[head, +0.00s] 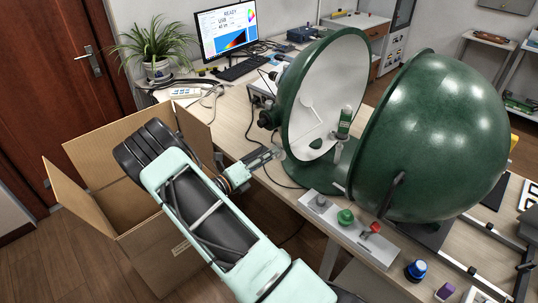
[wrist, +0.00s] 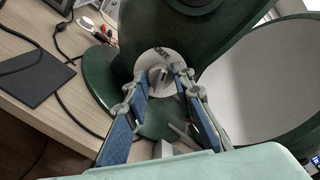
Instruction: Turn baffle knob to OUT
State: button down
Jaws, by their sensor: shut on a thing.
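The baffle knob (wrist: 158,76) is a small grey bar on a round white dial (wrist: 150,58). The word OUT is printed near the dial's upper edge in the wrist view. In the head view my gripper (head: 277,154) reaches the lower left of the sphere's open half; the knob is hidden there. The knob's exact pointing direction is hard to tell.
The other green half-sphere (head: 440,135) stands at right. A control box with a green button (head: 345,217) and red switch sits at the table's front edge. Cables lie on the table beside the base.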

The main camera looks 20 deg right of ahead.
jog(key=shift+n, duration=0.6)
jog(key=c, duration=1.6)
grip_release()
jog(key=v, duration=1.2)
